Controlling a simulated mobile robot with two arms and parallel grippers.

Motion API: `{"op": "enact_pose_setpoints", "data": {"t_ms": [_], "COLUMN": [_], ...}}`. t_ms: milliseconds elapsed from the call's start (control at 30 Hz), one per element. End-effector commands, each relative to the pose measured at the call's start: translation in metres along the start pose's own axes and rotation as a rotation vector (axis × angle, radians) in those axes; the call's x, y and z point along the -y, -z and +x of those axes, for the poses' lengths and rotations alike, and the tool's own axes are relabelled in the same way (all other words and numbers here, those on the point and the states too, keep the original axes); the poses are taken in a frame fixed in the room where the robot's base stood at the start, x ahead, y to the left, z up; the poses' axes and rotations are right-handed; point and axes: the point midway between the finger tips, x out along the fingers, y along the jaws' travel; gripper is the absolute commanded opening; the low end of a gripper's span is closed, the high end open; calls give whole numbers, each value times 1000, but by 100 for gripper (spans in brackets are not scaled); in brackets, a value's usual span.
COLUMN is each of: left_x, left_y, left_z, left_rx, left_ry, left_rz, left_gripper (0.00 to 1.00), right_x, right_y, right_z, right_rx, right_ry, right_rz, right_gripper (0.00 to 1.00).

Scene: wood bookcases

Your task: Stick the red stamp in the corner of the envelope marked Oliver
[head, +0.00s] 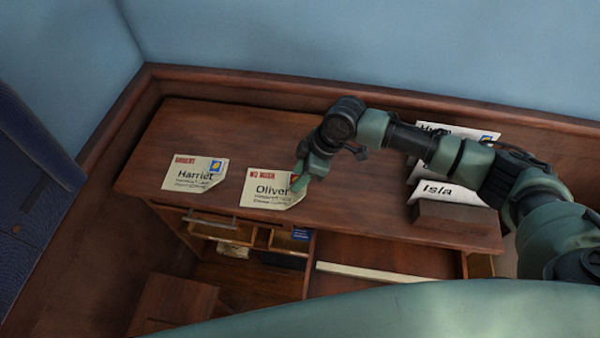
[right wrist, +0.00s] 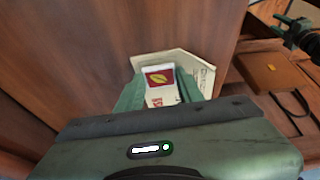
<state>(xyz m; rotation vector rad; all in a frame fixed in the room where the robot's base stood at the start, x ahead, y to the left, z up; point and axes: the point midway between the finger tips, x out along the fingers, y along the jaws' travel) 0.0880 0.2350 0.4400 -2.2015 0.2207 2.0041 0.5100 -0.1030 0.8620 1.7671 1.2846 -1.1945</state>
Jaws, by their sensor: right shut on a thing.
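The envelope marked Oliver (head: 265,191) lies on the wooden desk top, with red print at its upper left. My right gripper (head: 301,183) points down at its upper right corner. In the right wrist view the right gripper (right wrist: 160,92) is shut on the red stamp (right wrist: 159,78), which has a white border and a yellow leaf. The stamp overlaps the Oliver envelope (right wrist: 185,62) there; I cannot tell whether it touches the paper. In the head view the fingers mostly hide the stamp. What appears to be my left gripper (right wrist: 284,25) shows at the upper right of the wrist view, its jaws unclear.
An envelope marked Harriet (head: 197,174) with a blue and yellow stamp lies to the left. A wooden holder (head: 455,222) with upright envelopes, one marked Isla (head: 447,191), stands at the right, beneath my right arm. Open drawers (head: 220,230) lie below the desk's front edge.

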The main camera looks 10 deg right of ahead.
Motion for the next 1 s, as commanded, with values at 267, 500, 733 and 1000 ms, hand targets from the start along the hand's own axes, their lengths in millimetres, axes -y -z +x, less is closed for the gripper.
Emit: {"op": "enact_pose_setpoints", "data": {"t_ms": [267,500,733,1000], "left_x": [0,0,0,0], "left_y": [0,0,0,0], "left_z": [0,0,0,-2], "left_rx": [0,0,1,1], "left_ry": [0,0,0,0], "left_rz": [0,0,0,0], "left_gripper": [36,36,36,36], "right_x": [0,0,0,0], "right_y": [0,0,0,1], "right_z": [0,0,0,-2], "right_rx": [0,0,0,0], "right_ry": [0,0,0,0], "right_rz": [0,0,0,0], "right_gripper": [48,62,80,80]}}
